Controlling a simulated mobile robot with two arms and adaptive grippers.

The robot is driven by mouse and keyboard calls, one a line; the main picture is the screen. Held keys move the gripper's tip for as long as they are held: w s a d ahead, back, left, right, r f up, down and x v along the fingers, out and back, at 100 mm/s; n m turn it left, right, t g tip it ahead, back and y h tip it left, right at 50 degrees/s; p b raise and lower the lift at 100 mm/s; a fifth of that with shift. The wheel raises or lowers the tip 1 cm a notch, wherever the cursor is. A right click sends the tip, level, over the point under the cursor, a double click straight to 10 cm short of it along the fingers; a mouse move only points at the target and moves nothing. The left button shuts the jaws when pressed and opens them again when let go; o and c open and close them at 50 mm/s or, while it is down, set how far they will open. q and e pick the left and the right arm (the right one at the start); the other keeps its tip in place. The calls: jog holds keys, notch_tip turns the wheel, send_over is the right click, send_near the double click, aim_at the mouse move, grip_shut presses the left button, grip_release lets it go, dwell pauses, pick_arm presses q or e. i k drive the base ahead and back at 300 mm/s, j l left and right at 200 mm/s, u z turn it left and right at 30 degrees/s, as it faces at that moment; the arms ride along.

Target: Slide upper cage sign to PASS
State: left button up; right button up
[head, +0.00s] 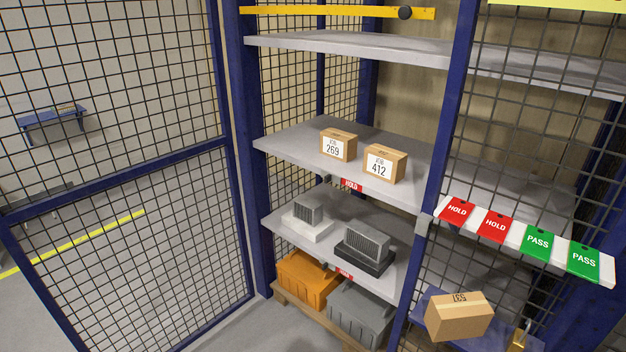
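A small red HOLD sign (351,185) is on the front edge of the shelf that carries two boxes, inside the cage. A second small red sign (344,275) is on the shelf edge below; its word is hard to read. On the right, a white strip (465,222) on the cage mesh bears two red HOLD tags (476,217) and two green PASS tags (560,250). I cannot tell which of these is the upper cage sign. Neither of my grippers is in view.
The mesh door (130,240) stands open at left. Cartons 269 (338,146) and 412 (384,164) sit on the middle shelf (290,144). A yellow bar with a black knob (405,13) crosses above. Carton 537 (459,318) sits on a blue ledge (420,300) beside a brass padlock (520,338).

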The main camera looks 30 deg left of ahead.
aim_at(327, 177)
jog(key=i+l+u, duration=0.1)
jog(key=u, duration=0.3)
jog(key=l+u, duration=0.3)
jog(key=u, duration=0.15)
jog(key=l+u, duration=0.2)
jog(key=u, duration=0.2)
jog(key=i, duration=0.05)
